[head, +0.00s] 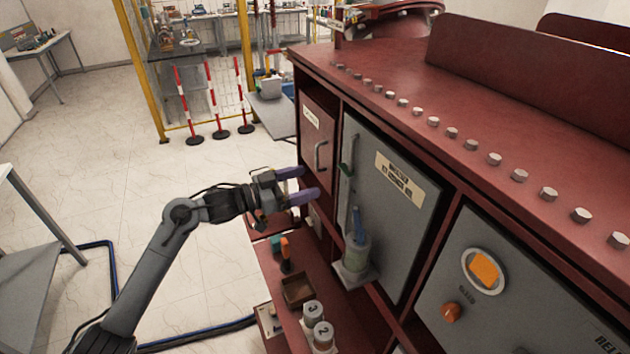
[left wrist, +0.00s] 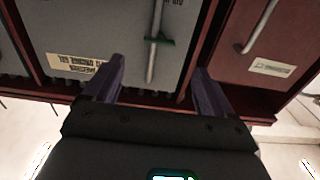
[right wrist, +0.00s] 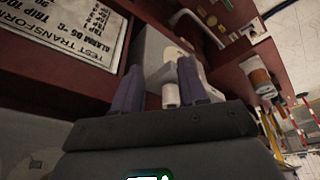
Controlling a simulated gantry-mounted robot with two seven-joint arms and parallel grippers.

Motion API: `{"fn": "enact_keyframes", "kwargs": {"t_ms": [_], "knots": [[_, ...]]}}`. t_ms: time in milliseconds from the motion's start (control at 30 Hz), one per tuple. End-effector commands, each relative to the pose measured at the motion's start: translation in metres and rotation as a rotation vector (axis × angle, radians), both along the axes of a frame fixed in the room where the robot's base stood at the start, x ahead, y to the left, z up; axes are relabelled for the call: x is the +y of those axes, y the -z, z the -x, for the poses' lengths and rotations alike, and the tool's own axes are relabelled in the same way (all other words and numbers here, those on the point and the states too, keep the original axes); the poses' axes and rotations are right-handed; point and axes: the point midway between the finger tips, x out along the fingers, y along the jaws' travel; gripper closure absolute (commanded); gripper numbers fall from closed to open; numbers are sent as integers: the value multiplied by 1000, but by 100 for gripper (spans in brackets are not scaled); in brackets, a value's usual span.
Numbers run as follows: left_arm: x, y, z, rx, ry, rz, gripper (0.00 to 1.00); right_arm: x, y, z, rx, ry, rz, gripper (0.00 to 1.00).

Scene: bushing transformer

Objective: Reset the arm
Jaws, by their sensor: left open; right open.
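My left gripper (head: 306,182) is open and empty, at the left of the dark red cabinet and in front of its doors. The left wrist view shows its two purple fingers (left wrist: 158,72) spread apart, with a grey door (left wrist: 90,35) and a long handle (left wrist: 156,50) beyond them. My right gripper (right wrist: 161,68) shows only in its own wrist view. Its fingers are apart, with a white cylindrical part (right wrist: 171,94) beyond and between them. I cannot tell whether they touch it. The right arm is not visible in the head view.
The cabinet has a red door (head: 317,145), a grey door (head: 395,225) and a panel with an orange switch (head: 484,268). A low red shelf holds a brown box (head: 297,290) and white cylinders (head: 313,312). Striped posts (head: 215,95) stand behind. Floor at left is largely clear.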

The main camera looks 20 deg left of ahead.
Motion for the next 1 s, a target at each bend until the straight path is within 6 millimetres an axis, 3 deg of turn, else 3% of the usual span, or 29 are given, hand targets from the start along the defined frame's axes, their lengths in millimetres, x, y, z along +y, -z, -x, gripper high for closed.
{"fn": "enact_keyframes", "kwargs": {"t_ms": [667, 767, 833, 1000], "knots": [[6, 4, 8, 6, 1, 0, 15, 2, 1, 0, 0, 7, -10, 57], [5, 21, 12, 34, 2, 1, 15, 2, 1, 0, 0, 6, -9, 57], [1, 44, 17, 70, 6, 9, 15, 2, 2, 0, 0, 6, -9, 57], [-26, 131, 49, 206, 38, 51, 15, 2, 2, 0, 0, 5, -7, 57]]}}
